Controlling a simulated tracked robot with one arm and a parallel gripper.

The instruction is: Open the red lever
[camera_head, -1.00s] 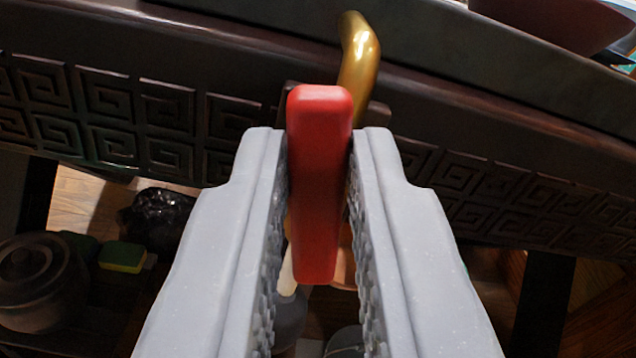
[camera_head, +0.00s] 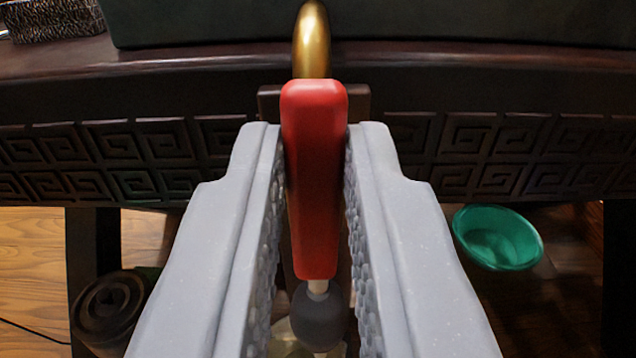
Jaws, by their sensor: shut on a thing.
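The red lever (camera_head: 312,180) stands upright in the middle of the view, in front of a dark carved table edge. A curved brass pipe (camera_head: 311,45) rises behind its top. My gripper (camera_head: 313,150) has one grey finger on each side of the lever and is shut on it. The lever's lower end shows between the fingers, above a dark grey rounded part (camera_head: 317,312). The lever's mounting is mostly hidden behind it.
The dark table (camera_head: 480,95) with its carved spiral front spans the view behind the lever. A green basin (camera_head: 497,238) is below at the right. A dark rolled object (camera_head: 108,308) is at the lower left on the wooden floor.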

